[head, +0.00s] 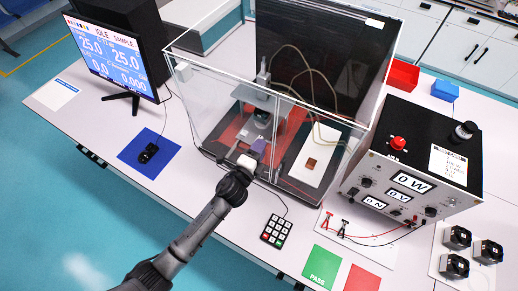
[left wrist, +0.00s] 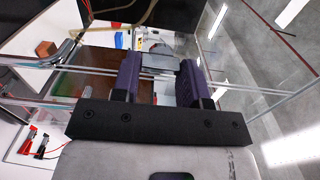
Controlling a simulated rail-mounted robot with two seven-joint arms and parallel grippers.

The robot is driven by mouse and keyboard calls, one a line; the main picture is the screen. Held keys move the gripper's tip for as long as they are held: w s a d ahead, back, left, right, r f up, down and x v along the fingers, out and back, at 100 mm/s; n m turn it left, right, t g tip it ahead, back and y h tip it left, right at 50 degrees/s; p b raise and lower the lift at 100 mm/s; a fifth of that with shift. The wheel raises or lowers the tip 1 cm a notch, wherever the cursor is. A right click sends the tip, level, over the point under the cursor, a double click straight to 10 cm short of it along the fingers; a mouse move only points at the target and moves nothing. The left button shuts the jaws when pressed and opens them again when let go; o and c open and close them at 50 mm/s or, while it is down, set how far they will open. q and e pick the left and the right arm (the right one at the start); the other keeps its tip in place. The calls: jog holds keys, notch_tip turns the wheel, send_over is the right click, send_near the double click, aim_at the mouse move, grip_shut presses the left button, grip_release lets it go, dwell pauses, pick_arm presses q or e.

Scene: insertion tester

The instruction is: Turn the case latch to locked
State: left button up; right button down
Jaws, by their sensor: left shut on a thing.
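The clear-walled case (head: 285,110) stands in the middle of the bench. My left gripper (head: 258,150) is at the lower front of the case, its body hiding most of what it holds. In the left wrist view, the purple-padded fingers of my left gripper (left wrist: 160,72) are on either side of a small grey piece, which looks like the case latch (left wrist: 160,63). The fingers are shut on it. Whether the latch is at locked cannot be read from these views. My right gripper is not in view.
A power unit (head: 415,165) stands right of the case, with a keypad (head: 276,231) and green PASS card (head: 323,266) in front. A monitor (head: 112,55) and blue mat (head: 148,153) are to the left. Inside the case are a small fixture, tubes and a white tray (head: 302,172).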

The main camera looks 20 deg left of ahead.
pick_arm(q)
jog(key=o, duration=0.9)
jog(key=shift+s, duration=0.1)
jog(key=s, duration=0.4)
jog(key=s+a+b, duration=0.1)
jog(key=s, duration=0.4)
jog(key=s+a, duration=0.1)
jog(key=s, duration=0.3)
jog(key=shift+s+b, duration=0.25)
jog(key=shift+b, duration=0.15)
